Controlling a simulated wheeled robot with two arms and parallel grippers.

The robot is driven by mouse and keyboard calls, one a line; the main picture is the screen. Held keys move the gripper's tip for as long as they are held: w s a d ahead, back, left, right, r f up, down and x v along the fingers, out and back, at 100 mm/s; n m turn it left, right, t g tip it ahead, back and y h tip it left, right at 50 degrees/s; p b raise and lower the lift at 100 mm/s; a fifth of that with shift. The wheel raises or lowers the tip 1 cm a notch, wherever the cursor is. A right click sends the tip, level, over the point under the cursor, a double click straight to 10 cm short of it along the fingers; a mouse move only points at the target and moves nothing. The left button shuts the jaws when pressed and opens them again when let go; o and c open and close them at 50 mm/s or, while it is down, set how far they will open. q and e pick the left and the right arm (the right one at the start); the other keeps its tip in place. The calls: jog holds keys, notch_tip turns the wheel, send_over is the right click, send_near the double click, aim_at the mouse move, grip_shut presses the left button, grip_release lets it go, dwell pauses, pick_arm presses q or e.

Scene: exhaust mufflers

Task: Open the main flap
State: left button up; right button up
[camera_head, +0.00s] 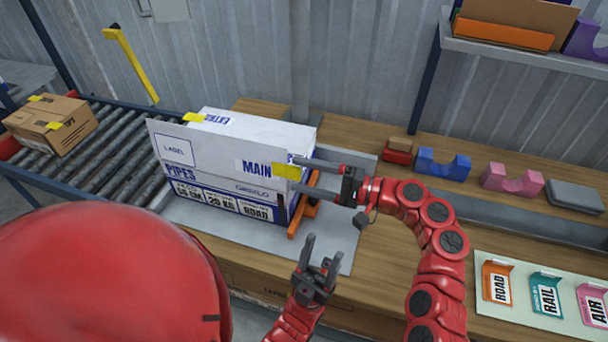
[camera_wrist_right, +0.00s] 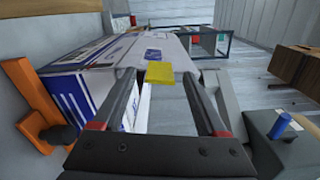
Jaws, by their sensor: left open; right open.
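A white box (camera_head: 235,207) with blue print stands on a grey plate on the wooden bench. A panel marked MAIN (camera_head: 220,152) runs along the upper front of the box. A yellow tab (camera_head: 285,171) sits at its right end; it also shows in the right wrist view (camera_wrist_right: 160,72). My right gripper (camera_head: 298,172) is open at the tab, its fingers pointing left. In the wrist view the tab lies between the fingertips, with no clear contact visible. My left gripper (camera_head: 308,242) is open and empty in front of the box's right end, pointing up.
An orange bracket (camera_head: 304,208) stands at the box's right end. A roller conveyor (camera_head: 112,150) with a brown carton (camera_head: 48,122) lies at left. Coloured cradles (camera_head: 443,163) and a card board (camera_head: 540,295) lie at right. Another yellow tab (camera_head: 194,117) is on the box's far top.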

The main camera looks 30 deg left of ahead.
jog(key=b+v, duration=0.2)
jog(key=v, duration=1.5)
jog(key=shift+b, duration=0.35)
jog(key=shift+r, duration=0.1)
